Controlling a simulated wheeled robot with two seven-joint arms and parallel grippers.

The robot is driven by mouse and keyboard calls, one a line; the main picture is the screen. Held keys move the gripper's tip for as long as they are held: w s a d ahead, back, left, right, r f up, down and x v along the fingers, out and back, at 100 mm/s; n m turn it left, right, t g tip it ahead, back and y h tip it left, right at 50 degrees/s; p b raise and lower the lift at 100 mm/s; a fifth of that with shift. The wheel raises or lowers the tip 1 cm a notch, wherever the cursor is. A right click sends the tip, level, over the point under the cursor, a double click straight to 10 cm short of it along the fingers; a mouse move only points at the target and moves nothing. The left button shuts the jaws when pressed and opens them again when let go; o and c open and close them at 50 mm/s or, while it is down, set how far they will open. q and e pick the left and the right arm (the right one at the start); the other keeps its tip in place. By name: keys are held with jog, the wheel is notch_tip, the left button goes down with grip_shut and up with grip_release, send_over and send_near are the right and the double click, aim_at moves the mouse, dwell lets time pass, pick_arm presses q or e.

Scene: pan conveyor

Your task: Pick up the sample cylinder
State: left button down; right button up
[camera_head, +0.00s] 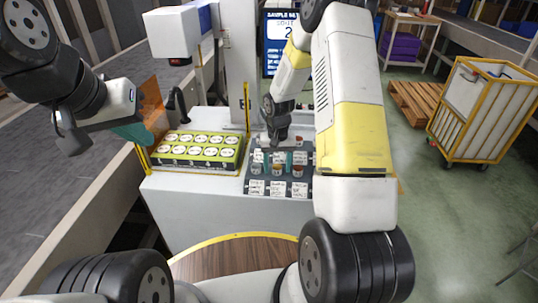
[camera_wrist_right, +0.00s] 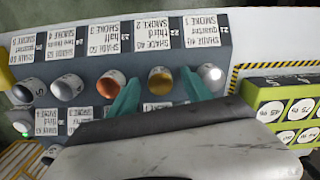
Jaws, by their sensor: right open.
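Several sample cylinders stand in a dark labelled rack (camera_head: 256,188) on the white counter. In the right wrist view they form a row: a yellow-topped cylinder (camera_wrist_right: 160,80), a copper-topped one (camera_wrist_right: 110,84), a pale one (camera_wrist_right: 67,87) and a silver-white one (camera_wrist_right: 211,76) among them. My right gripper (camera_wrist_right: 160,92) is open above the rack. Its two teal fingers show on either side of the yellow-topped cylinder; I cannot tell whether they touch it. My left gripper (camera_head: 136,132) is at the counter's left, beside an orange panel; its jaw opening is unclear.
A green tray (camera_head: 197,167) of round white-lidded pots sits left of the rack; it also shows in the wrist view (camera_wrist_right: 262,92). A screen (camera_head: 281,45) stands behind. A yellow-framed cart (camera_head: 484,110) and a wooden pallet (camera_head: 413,103) are at the right.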

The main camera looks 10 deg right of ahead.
jog(key=shift+c, duration=0.5)
grip_shut()
jog(key=shift+r, duration=0.5)
jog(key=r, duration=0.2)
jog(key=shift+s+a+r, duration=0.25)
jog(key=shift+s+r, duration=0.05)
jog(key=shift+r, duration=0.1)
jog(key=s+a+r, duration=0.1)
jog(key=s+a, duration=0.8)
jog(key=s, duration=0.3)
jog(key=n, duration=0.1)
send_near(276, 168)
jog(key=s+f, duration=0.2)
jog(key=s, duration=0.1)
jog(key=s+f, duration=0.1)
jog(key=shift+s+a+f, duration=0.2)
jog(key=shift+a, duration=0.05)
